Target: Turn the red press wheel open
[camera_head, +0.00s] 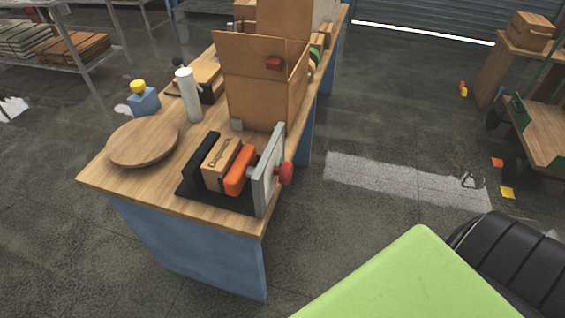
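The red press wheel (286,173) sits on the right outer face of an upright grey plate (266,177). The plate is part of a press at the near right end of the wooden table (158,194). Left of the plate are an orange block (240,173), a light brown block with dark lettering (218,158) and a black upright part (201,163), close together in a row on a black base. I cannot tell how far the wheel is turned. Neither gripper shows, and nothing touches the wheel.
Behind the press stands a tall open cardboard box (262,95). A round wooden board (143,141), a white cylinder (188,95) and a blue item with a yellow top (142,100) are on the table. The floor right of the wheel is free.

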